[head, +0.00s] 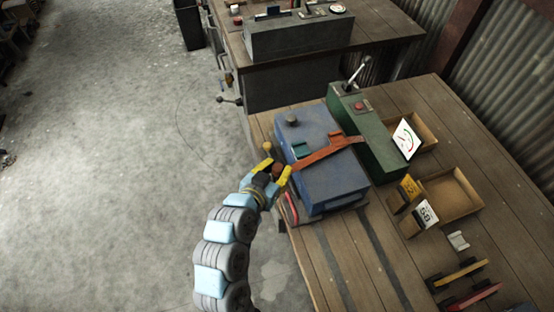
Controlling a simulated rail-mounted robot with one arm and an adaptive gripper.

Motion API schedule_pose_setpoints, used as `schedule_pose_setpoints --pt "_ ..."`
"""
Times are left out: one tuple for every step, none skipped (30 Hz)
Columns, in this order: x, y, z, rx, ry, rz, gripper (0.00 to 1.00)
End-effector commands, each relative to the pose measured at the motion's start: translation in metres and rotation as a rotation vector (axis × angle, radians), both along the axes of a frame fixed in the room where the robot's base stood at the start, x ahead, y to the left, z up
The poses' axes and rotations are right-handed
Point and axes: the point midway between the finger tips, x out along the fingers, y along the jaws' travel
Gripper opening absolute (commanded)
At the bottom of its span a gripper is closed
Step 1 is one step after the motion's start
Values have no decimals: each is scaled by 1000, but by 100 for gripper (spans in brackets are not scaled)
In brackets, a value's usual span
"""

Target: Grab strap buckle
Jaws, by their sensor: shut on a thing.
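An orange strap (328,152) lies across the top of a blue box (330,180) on the wooden table. Its right end reaches the green machine beside the box. Its left end runs to the box's left edge, at my gripper (275,169). My gripper has yellow fingertips and is at the left side of the blue box. It is shut on a small reddish-brown piece (277,170) at the strap's left end, which appears to be the strap buckle. The fingers partly hide this piece, so its shape is unclear.
A green machine (365,140) with a lever stands right of the blue box. Wooden trays (455,192) and numbered cards (424,215) lie further right. A red-and-black item (292,208) sits at the table's left edge. The floor (120,180) to the left is clear.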

Motion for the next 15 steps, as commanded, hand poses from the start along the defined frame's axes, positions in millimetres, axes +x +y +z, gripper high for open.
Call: schedule_pose_setpoints --pt "-11 1 6 1 -2 4 0" --pt "-16 1 10 1 0 4 0" --pt "-22 1 13 0 2 4 0" --pt "-27 0 15 -1 3 4 0" --pt "-32 0 17 -1 3 3 0" --pt "-37 0 21 0 3 3 0" --pt "-38 0 22 2 4 2 0" --pt "-41 0 24 1 4 1 0" --pt "-44 0 25 2 3 2 0" --pt "-46 0 26 2 2 3 0" --pt "-48 0 27 1 2 2 0" --pt "-52 0 28 0 4 3 0" --pt "-54 -1 28 0 6 2 0" --pt "-57 -1 29 -1 6 0 0" --pt "-60 -1 30 1 5 1 0"
